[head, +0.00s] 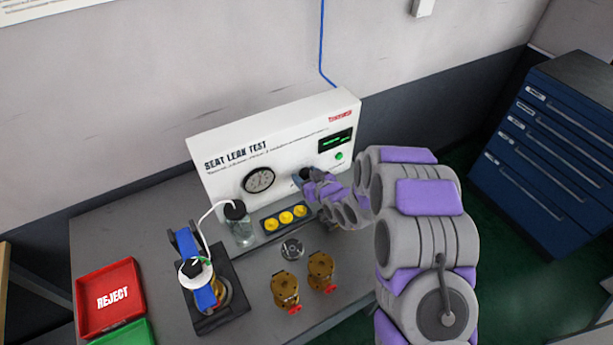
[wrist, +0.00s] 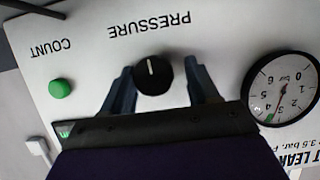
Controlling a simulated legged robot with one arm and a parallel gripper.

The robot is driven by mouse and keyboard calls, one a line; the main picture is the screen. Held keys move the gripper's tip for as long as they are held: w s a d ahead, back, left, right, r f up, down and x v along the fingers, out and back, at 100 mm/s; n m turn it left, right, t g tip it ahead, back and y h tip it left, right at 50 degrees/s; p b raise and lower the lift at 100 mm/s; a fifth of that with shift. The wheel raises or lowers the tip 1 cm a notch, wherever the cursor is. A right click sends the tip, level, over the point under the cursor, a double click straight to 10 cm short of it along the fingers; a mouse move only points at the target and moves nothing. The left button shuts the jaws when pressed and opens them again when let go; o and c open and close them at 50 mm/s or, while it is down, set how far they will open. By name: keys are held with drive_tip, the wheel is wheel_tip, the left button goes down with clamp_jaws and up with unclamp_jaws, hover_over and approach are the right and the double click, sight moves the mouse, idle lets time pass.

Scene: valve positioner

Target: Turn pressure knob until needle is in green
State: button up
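The black pressure knob (wrist: 153,75) sits on the white panel under the upside-down word PRESSURE in the wrist view. Its white mark points up in that picture. My gripper (wrist: 161,72) is open, one finger on each side of the knob; the left finger is close to it, the right shows a wider gap. The round gauge (wrist: 285,90) is at the right, upside down, with a small green zone at its lower left. The needle seems to point down near the 3, but its exact place is hard to tell. The gauge (head: 258,180) also shows in the head view, where my gripper (head: 308,180) covers the knob.
A green COUNT button (wrist: 61,88) is left of the knob. On the bench are a glass bottle (head: 242,230), a holder with yellow pieces (head: 262,224), brass valves (head: 285,288), a blue clamp fixture (head: 186,245) and a red REJECT tray (head: 109,298).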

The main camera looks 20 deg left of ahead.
drive_tip(key=shift+w+d+r, duration=0.1)
drive_tip(key=shift+d, duration=0.35)
drive_tip(key=shift+c, duration=1.4)
drive_tip(key=c, duration=0.5)
drive_tip(key=m+p, duration=0.1)
drive_tip(key=p, duration=0.1)
drive_tip(key=shift+y+p, duration=0.3)
drive_tip(key=o, duration=0.8)
drive_tip(key=shift+w, duration=0.1)
drive_tip(key=shift+o, duration=1.2)
drive_tip(key=shift+a, duration=0.15)
